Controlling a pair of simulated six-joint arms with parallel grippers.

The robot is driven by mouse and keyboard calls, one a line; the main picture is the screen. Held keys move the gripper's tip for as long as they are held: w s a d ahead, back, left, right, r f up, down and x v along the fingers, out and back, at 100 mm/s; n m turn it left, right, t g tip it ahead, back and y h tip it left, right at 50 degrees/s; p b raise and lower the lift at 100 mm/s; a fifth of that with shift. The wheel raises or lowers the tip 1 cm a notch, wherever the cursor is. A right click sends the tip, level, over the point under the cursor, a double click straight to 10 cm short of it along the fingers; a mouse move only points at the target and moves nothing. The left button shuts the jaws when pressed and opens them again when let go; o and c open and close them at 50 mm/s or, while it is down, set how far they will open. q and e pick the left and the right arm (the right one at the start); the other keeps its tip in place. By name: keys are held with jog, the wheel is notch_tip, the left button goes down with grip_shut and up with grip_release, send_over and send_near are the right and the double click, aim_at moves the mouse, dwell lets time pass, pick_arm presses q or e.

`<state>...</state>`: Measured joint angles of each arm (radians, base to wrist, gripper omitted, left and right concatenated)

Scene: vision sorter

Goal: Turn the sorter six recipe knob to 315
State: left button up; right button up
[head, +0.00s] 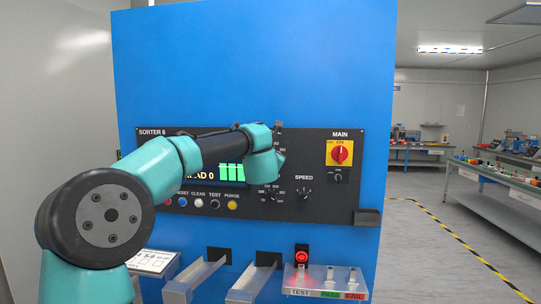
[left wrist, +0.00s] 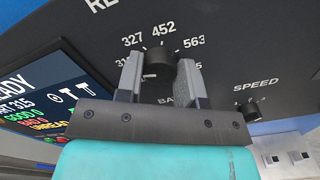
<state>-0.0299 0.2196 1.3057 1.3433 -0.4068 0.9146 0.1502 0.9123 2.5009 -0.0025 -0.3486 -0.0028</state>
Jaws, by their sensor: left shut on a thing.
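The sorter's black control panel (head: 325,205) is on a blue cabinet, labelled SORTER 6. My left gripper (left wrist: 158,76) is shut on the dark recipe knob (left wrist: 158,59) in the left wrist view, one grey finger on each side. Dial numbers 327, 452 and 563 show above it; others are partly covered by the fingers. I cannot tell for sure which number the knob points at. In the head view my left arm and gripper hide this knob. The screen (left wrist: 32,100) reads READY, with part 315. My right gripper is not in view.
A SPEED knob (head: 304,194) and a red and yellow MAIN switch (head: 339,152) are to the right on the panel. Several push buttons sit below the screen.

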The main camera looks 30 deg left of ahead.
pick_arm(q)
jog(key=o, duration=0.9)
jog(key=shift+s, duration=0.1)
jog(key=v, duration=1.7)
jog(key=shift+s+d+f, duration=0.1)
